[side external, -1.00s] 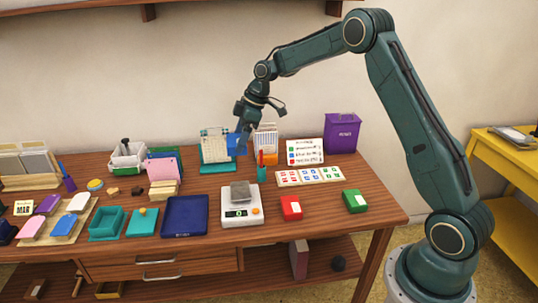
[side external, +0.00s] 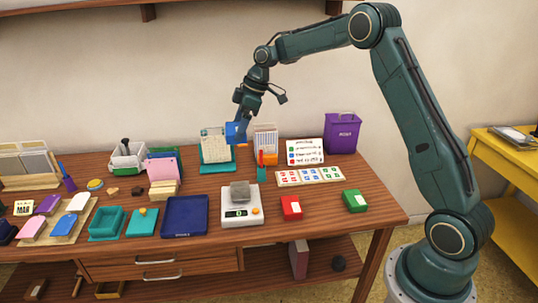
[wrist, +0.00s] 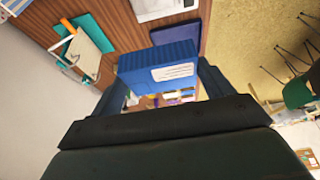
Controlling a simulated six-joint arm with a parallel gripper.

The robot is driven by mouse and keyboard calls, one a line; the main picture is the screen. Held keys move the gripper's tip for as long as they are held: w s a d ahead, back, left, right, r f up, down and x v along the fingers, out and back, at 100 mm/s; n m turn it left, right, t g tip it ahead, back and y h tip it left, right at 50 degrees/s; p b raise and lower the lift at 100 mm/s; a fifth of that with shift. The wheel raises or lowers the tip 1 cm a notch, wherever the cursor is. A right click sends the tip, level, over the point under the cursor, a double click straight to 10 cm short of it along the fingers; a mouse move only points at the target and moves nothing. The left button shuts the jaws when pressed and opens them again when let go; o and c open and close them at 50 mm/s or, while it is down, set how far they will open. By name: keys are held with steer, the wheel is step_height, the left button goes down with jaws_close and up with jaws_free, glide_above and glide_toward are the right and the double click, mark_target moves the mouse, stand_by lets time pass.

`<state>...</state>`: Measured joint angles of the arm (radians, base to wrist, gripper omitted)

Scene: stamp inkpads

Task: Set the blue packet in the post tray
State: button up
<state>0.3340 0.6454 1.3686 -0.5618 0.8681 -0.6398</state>
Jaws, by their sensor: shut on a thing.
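The blue packet (side external: 233,133), a small block with a white label, is held in the air above the back of the table. My gripper (side external: 241,126) is shut on it. In the wrist view the packet (wrist: 150,62) sits between the two fingers, its label facing the camera. A flat dark navy tray (side external: 185,216) with small unreadable lettering on its front rim lies near the table's front edge; I take it as the post tray. It looks empty. The packet is well behind and above it. The tray also shows in the wrist view (wrist: 175,33), partly behind the packet.
A white scale (side external: 241,213) bearing a grey block stands right of the tray; a teal pad (side external: 142,224) lies left of it. Below my gripper stand a calendar on a teal base (side external: 216,148) and a teal pen cup (side external: 262,173). Red (side external: 291,208) and green (side external: 355,201) boxes lie farther right.

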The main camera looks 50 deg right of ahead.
glide_above(194, 216)
steer(key=s+d, duration=0.1)
step_height(194, 216, down, 5)
steer(key=f, duration=1.5)
steer(key=shift+d+f, duration=0.2)
steer(key=shift+f, duration=0.1)
steer(key=shift+f, duration=2)
steer(key=shift+f, duration=0.15)
steer(key=o, duration=1.1)
steer(key=shift+c, duration=0.2)
